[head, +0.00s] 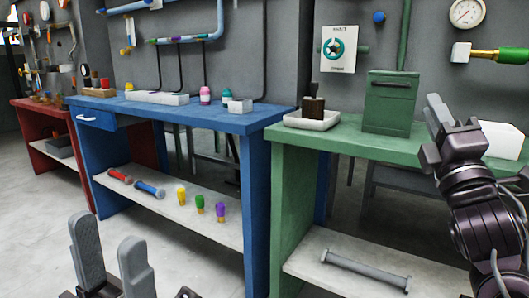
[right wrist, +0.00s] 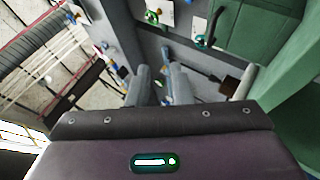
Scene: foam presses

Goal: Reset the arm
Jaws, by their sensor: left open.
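My left gripper (head: 112,245) is at the bottom left of the head view. Its two grey fingers point up and stand apart, with nothing between them. My right gripper (head: 438,128) is raised at the right of the head view, in front of the green bench. Its fingers also show in the right wrist view (right wrist: 160,80), with a gap and nothing held between them.
The green bench (head: 345,140) carries a green box (head: 390,103), a white tray (head: 312,121) and a white block (head: 501,140). A blue bench (head: 210,118) and a red bench (head: 38,108) stand further left. A grey bar (head: 365,270) lies on the green bench's lower shelf.

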